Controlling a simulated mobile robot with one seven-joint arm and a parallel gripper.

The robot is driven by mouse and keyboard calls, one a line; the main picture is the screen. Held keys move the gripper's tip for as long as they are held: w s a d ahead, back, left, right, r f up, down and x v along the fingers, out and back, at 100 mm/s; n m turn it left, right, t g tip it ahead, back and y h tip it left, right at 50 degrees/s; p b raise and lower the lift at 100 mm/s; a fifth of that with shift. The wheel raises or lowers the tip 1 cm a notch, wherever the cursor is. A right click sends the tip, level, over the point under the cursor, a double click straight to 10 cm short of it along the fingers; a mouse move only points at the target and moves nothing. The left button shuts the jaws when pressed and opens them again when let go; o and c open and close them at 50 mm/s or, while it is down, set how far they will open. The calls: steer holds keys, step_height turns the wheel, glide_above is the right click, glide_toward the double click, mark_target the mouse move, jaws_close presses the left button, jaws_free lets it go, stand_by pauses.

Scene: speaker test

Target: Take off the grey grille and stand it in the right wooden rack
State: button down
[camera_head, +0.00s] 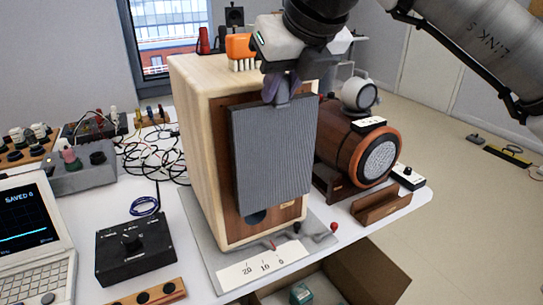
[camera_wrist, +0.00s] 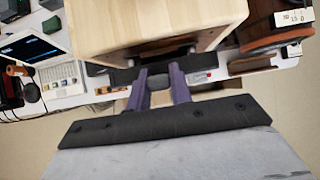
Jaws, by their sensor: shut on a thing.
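The grey ribbed grille (camera_head: 272,155) hangs upright in front of the pale wooden speaker cabinet (camera_head: 200,150). My gripper (camera_head: 282,92) is shut on the tab at the grille's top edge. In the wrist view my purple fingers (camera_wrist: 158,88) close on that tab, with the grille's dark top bar (camera_wrist: 165,122) below. A gap shows between grille and cabinet there, so they look apart. The brown cabinet front shows around the grille, with part of a dark round opening below it. A small brown wooden rack (camera_head: 381,207) stands empty at the table's right edge.
A brown barrel-shaped speaker (camera_head: 345,150) stands close to the cabinet's right, behind the rack. A black box with a knob (camera_head: 135,250) and a laptop (camera_head: 30,235) are left. A scale strip (camera_head: 262,265) lies in front. An open cardboard box (camera_head: 375,275) is below the table edge.

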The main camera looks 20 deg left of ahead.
steer(key=shift+s+d, duration=1.65)
steer(key=shift+d, duration=0.05)
stand_by(0.6)
stand_by(0.4)
